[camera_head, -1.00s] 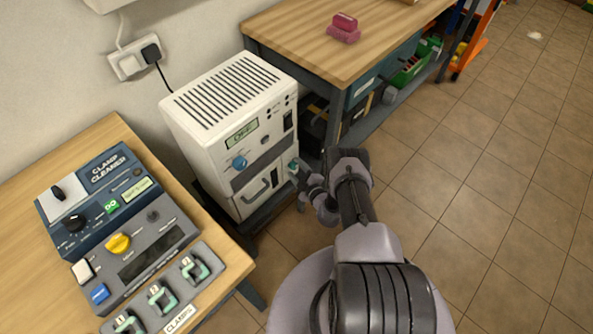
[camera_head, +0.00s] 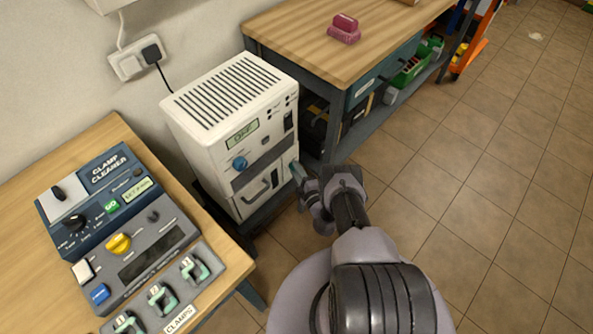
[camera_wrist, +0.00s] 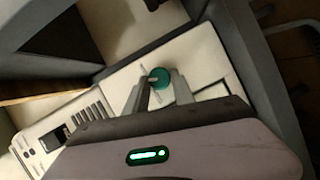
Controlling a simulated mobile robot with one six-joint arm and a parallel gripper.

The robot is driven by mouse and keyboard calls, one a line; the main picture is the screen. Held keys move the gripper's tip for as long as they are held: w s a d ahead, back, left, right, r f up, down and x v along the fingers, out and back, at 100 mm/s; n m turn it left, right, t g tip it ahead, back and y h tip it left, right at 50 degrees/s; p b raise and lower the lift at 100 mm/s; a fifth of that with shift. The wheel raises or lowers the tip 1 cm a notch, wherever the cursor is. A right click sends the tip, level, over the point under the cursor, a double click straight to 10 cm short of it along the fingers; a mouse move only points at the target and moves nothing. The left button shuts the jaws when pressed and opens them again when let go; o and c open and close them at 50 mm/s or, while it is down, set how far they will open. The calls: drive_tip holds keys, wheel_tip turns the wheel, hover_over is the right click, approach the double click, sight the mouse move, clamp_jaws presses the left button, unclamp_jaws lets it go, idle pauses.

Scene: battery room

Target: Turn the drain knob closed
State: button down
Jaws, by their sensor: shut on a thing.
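The drain knob is a round green-teal knob (camera_wrist: 159,77) on the pale front panel of the white machine (camera_head: 228,112). In the wrist view it sits between the fingertips of my gripper (camera_wrist: 161,85), which is shut on it. The fingers hide part of its sides, and a thin mark line shows on the panel beside it. In the head view my gripper (camera_head: 298,174) reaches the lower right of the machine's front, and the knob is mostly hidden there.
A wooden bench (camera_head: 350,65) with a pink block (camera_head: 344,29) stands behind, with bins on its lower shelf. A clamp cleaner panel (camera_head: 110,225) lies on the table at left. The tiled floor (camera_head: 480,180) at right is open.

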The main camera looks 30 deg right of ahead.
drive_tip(key=c, duration=1.1)
unclamp_jaws()
drive_tip(key=shift+o, duration=0.2)
drive_tip(key=shift+s, duration=0.1)
drive_tip(key=s+r+p, duration=0.1)
drive_tip(key=s, duration=1.6)
drive_tip(key=shift+a+r, duration=0.25)
drive_tip(key=shift+r, duration=0.15)
drive_tip(key=shift+s, duration=0.1)
